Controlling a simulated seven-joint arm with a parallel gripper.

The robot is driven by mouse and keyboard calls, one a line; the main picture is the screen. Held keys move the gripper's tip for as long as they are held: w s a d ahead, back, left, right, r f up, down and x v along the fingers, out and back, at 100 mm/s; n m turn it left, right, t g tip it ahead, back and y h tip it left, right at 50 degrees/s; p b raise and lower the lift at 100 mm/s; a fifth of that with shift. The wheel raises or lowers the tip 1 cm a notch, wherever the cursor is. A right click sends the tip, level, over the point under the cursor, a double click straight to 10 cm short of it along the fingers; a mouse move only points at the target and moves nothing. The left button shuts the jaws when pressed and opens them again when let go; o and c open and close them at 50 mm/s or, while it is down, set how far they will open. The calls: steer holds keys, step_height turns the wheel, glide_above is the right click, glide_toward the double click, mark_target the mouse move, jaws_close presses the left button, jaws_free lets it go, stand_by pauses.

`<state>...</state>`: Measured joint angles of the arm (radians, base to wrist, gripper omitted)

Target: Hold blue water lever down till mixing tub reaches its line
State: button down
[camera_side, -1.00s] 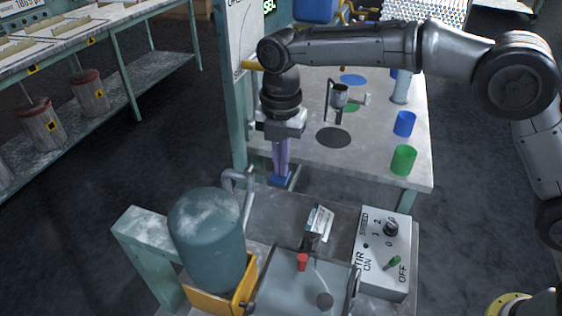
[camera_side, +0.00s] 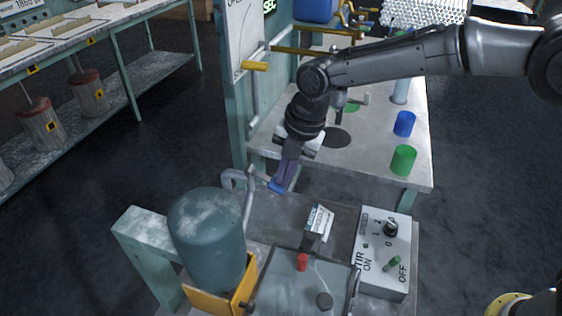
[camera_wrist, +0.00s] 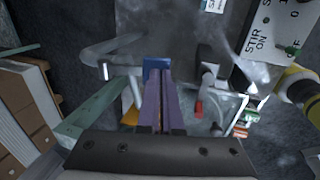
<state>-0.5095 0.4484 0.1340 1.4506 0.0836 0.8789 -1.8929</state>
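The blue lever (camera_side: 277,186) shows beside the bent grey pipe, below my fingertips. It also shows in the wrist view (camera_wrist: 157,63), right at the ends of the fingers. My gripper (camera_side: 284,181) has purple fingers set close together, with only a thin slit between them in the wrist view (camera_wrist: 159,78). The fingertips meet the blue lever; I cannot tell whether they press on it or pinch it. The gripper is tilted. A grey tub (camera_side: 285,281) stands at the front, seen from above. Its line and water level cannot be made out.
The grey pipe (camera_side: 240,178) curves close to the left of the lever. A teal tank (camera_side: 209,240) in a yellow holder stands front left. A STIR switch box (camera_side: 384,252) is at right, with a small label card (camera_side: 319,221) beside it. Blue and green cups stand on the back table.

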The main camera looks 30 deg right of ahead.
stand_by(0.8)
steer(key=shift+r, duration=0.95)
steer(key=v, duration=1.3)
steer(key=shift+w+a+r, duration=0.35)
steer(key=shift+r, duration=0.05)
